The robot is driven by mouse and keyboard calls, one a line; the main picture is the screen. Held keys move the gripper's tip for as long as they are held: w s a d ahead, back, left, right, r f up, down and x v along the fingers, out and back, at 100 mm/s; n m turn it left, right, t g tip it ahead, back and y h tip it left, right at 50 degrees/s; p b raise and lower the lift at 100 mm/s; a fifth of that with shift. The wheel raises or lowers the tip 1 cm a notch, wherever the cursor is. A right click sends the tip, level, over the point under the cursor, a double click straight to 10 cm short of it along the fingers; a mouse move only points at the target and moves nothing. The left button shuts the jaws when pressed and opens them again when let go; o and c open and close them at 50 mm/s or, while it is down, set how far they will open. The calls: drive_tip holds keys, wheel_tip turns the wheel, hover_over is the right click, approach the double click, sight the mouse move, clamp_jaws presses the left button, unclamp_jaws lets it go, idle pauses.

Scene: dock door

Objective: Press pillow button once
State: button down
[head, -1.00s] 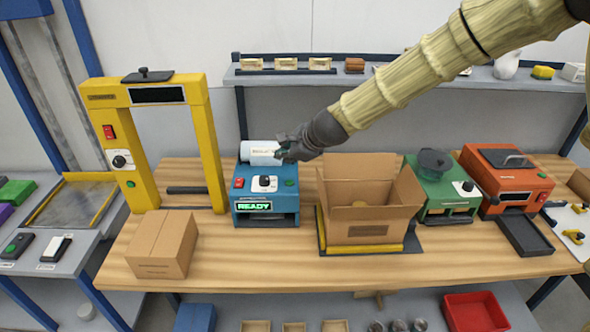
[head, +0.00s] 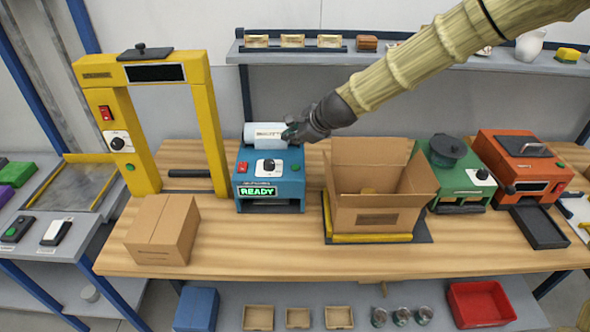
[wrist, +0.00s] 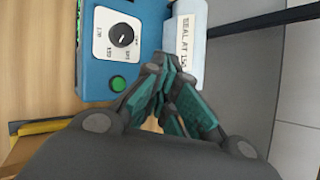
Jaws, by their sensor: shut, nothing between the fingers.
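The blue machine (head: 270,178) stands on the wooden bench with a lit green READY display (head: 257,191). A white roll (head: 262,134) with a printed label lies across its top rear. A dial and a red switch (head: 242,167) show on the machine. Its round green button (wrist: 118,83) is clear in the wrist view, right below the dial (wrist: 121,36). My gripper (head: 290,132) is shut and empty at the right end of the roll, above the machine's rear right. In the wrist view my fingertips (wrist: 160,65) overlap the roll's lower end, right of the green button and apart from it.
An open carton (head: 375,200) stands close on the machine's right. A closed carton (head: 163,230) and a yellow arch (head: 205,130) stand to the left. Green (head: 458,185) and orange (head: 520,165) machines stand farther right. The bench front is clear.

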sight(293, 168)
drive_tip(key=shift+w+f+b, duration=0.3)
drive_tip(key=shift+f+b, duration=0.05)
drive_tip(key=shift+f, duration=0.6)
drive_tip(key=shift+f+b, duration=0.35)
drive_tip(key=shift+s+d+f+b, duration=0.1)
drive_tip(key=shift+s+f+b, duration=0.65)
drive_tip(key=shift+s+b, duration=0.25)
drive_tip(key=f, duration=0.1)
drive_tip(key=w+f+b, duration=0.1)
drive_tip(key=shift+w+f, duration=0.2)
drive_tip(key=shift+f, duration=0.15)
drive_tip(key=shift+s+r, duration=0.3)
drive_tip(key=shift+s, duration=0.1)
drive_tip(key=shift+w+f, duration=0.2)
drive_tip(key=shift+r, duration=0.1)
drive_tip(key=shift+s, duration=0.1)
